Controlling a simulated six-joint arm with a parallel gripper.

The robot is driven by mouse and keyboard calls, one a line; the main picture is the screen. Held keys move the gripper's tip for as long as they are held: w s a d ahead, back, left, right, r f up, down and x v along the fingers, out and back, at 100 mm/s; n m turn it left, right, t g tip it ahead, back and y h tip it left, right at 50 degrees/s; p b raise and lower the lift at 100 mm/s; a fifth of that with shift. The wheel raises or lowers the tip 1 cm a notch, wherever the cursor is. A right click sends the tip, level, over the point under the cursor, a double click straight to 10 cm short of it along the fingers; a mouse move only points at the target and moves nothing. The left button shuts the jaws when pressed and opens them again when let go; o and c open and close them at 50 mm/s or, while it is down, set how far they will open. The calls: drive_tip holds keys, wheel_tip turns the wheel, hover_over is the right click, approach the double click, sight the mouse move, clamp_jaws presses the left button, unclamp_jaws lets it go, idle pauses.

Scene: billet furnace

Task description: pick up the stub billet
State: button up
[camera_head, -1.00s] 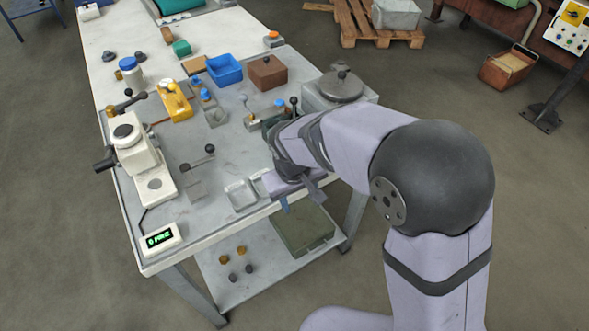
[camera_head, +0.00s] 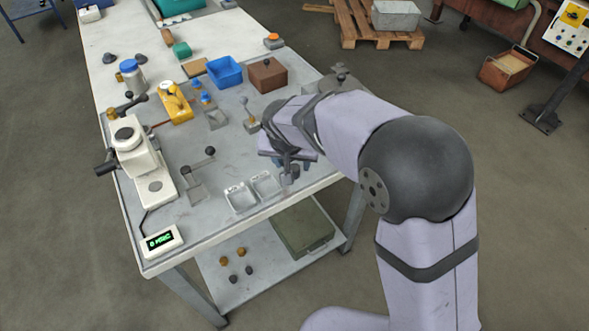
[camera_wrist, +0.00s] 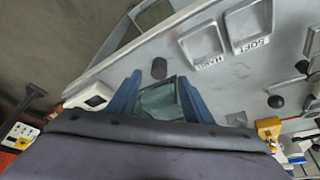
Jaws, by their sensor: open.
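A short dark cylinder, which looks like the stub billet (camera_wrist: 159,68), stands on the grey tabletop in the wrist view, beside the tray marked HARD (camera_wrist: 201,42). My gripper (camera_wrist: 160,82) is open, with its blue fingers spread on either side of the line towards the cylinder. The cylinder lies past the fingertips and is not held. A greenish glassy patch shows between the fingers; I cannot tell what it is. In the head view my gripper (camera_head: 292,165) is low over the front right of the table, right of the trays, and the cylinder is hard to make out there.
The tray marked SOFT (camera_wrist: 249,25) lies next to the HARD one. A white press-like tester (camera_head: 140,155) and a display (camera_head: 160,239) stand at the left. A blue bin (camera_head: 225,71) and brown box (camera_head: 267,75) are farther back. The table's front edge is close to my gripper.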

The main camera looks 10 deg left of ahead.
sight(294, 168)
drive_tip(key=shift+p+x, duration=1.1)
drive_tip(key=shift+x, duration=1.55)
drive_tip(key=shift+w+d, duration=0.1)
drive_tip(key=shift+w, duration=0.05)
drive_tip(key=shift+r, duration=0.1)
clamp_jaws()
